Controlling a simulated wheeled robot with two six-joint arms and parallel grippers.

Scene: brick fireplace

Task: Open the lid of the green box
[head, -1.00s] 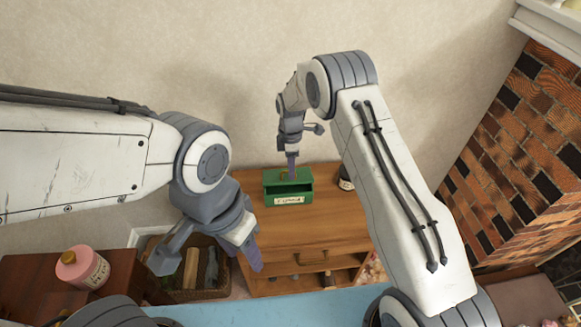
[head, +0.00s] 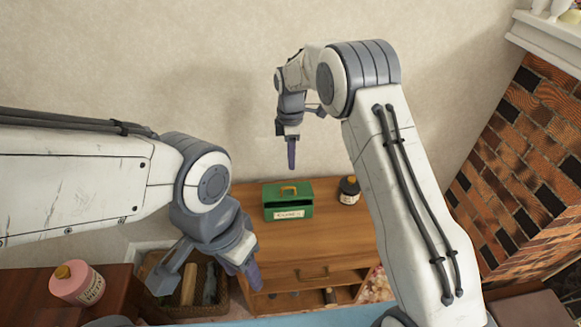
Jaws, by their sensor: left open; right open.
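The green box (head: 288,211) stands on the wooden cabinet, with a pale label on its front. Its lid (head: 272,191) has a yellow handle (head: 289,189) on top and looks down on the box. My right gripper (head: 291,155) is open and empty, above and behind the box in the picture, with its fingers pointing down and apart from the handle. One of its fingers is mostly hidden. My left gripper (head: 210,265) is open and empty, hanging to the left of the cabinet, away from the box.
A dark jar (head: 349,191) with a yellow cap stands right of the box on the wooden cabinet (head: 320,245). A pink bottle (head: 77,285) stands on furniture at lower left. A basket (head: 217,297) holds several items. The brick fireplace (head: 520,180) is at right.

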